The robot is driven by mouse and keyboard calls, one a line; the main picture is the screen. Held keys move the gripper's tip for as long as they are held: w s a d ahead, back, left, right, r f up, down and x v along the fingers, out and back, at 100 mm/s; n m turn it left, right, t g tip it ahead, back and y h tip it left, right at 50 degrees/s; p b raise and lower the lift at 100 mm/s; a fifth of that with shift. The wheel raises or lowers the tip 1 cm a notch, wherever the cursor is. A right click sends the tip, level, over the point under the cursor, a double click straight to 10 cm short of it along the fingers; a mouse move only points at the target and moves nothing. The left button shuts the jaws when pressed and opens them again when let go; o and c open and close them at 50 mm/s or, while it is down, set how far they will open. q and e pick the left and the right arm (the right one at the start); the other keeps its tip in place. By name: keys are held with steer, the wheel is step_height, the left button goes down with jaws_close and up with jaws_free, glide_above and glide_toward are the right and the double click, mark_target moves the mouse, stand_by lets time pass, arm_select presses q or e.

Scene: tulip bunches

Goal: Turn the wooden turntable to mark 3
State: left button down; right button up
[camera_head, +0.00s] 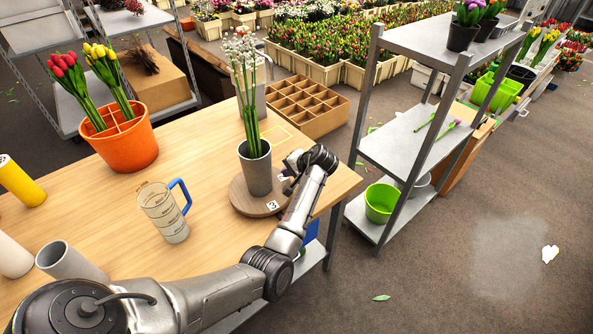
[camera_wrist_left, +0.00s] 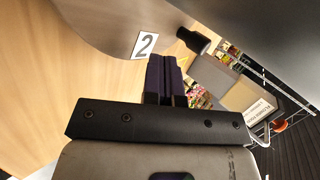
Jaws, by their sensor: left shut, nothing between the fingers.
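The wooden turntable (camera_head: 240,197) is a round brown disc near the right end of the table. A grey vase (camera_head: 257,172) with tall pale-budded stems stands on it. A white mark 3 (camera_head: 272,205) shows on its front part. My left gripper (camera_head: 287,172) is at the disc's right side, shut and empty. In the left wrist view its dark fingers (camera_wrist_left: 166,78) are together below a mark 2 (camera_wrist_left: 145,45) on the disc (camera_wrist_left: 105,22). A short dark peg (camera_wrist_left: 193,40) shows just beyond the fingertips. Whether the fingers touch it, I cannot tell. My right gripper is not in view.
A measuring jug (camera_head: 165,212) with a blue handle stands left of the turntable. An orange pot (camera_head: 127,146) of tulips is farther back. A metal shelf (camera_head: 410,140) stands to the right, past the table edge. Bare table lies between pot and jug.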

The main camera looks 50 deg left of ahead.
mark_target(276, 172)
arm_select(q)
steer(key=a, duration=0.2)
steer(key=s+a+f, duration=0.1)
steer(key=shift+a+b, duration=0.1)
steer(key=shift+b, duration=0.25)
steer(key=shift+s+a, duration=0.25)
steer(key=shift+a, duration=0.5)
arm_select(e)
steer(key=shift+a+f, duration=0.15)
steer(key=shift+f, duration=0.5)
arm_select(q)
steer(key=shift+r, duration=0.1)
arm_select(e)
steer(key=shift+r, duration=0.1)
